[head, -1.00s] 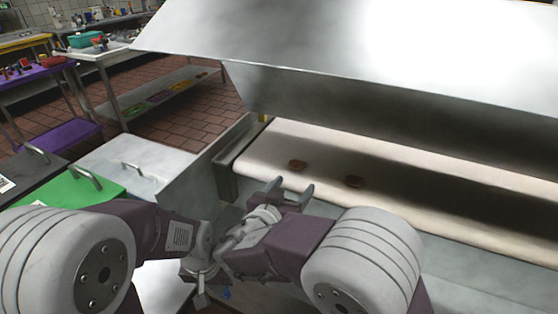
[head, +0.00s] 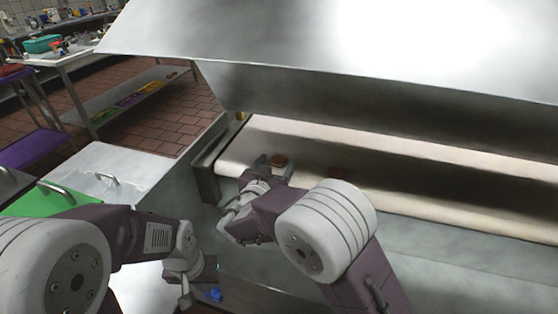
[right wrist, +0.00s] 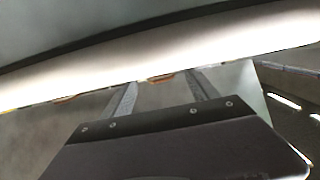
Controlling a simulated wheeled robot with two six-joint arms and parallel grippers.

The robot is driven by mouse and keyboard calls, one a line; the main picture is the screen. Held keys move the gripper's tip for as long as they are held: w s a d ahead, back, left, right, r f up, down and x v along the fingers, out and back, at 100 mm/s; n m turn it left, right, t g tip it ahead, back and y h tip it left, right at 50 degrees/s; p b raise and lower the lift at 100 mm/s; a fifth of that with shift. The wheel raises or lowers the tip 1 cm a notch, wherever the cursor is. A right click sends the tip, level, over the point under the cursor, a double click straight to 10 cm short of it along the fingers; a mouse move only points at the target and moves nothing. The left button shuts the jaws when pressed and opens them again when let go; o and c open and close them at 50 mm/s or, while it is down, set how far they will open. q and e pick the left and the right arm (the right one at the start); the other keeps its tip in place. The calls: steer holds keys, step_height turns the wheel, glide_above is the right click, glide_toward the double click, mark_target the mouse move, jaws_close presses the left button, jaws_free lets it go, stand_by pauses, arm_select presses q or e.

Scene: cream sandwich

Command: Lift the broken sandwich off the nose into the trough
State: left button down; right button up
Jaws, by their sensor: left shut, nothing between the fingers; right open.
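A pale conveyor belt (head: 385,160) runs under a steel hood. A brown sandwich piece (head: 279,160) lies at the belt's near rounded edge, the nose. My right gripper (head: 269,164) is open, with its fingers at this piece. In the right wrist view the piece (right wrist: 160,77) shows beyond and between the open fingers; contact cannot be told. My left gripper (head: 186,296) is low at the front, shut and empty. I cannot clearly make out the trough.
A small blue object (head: 215,295) lies low beside my left gripper. The steel hood (head: 330,50) overhangs the belt. The belt's right part looks clear.

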steer(key=shift+w, duration=0.15)
steer(key=shift+c, duration=1)
steer(key=c, duration=1.2)
step_height(320, 180, up, 4)
steer(key=shift+d+r, duration=0.15)
steer(key=shift+r, duration=0.1)
steer(key=d+r, duration=0.2)
steer(key=d, duration=0.1)
steer(key=w+d+r, duration=0.1)
steer(key=d+r, duration=0.1)
steer(key=d, duration=0.2)
steer(key=w+d+r+b, duration=0.1)
steer(key=d+r, duration=0.1)
steer(key=d, duration=0.2)
steer(key=shift+w+d+r, duration=0.1)
steer(key=shift+d+r, duration=0.05)
steer(key=shift+r, duration=0.1)
steer(key=shift+c, duration=0.2)
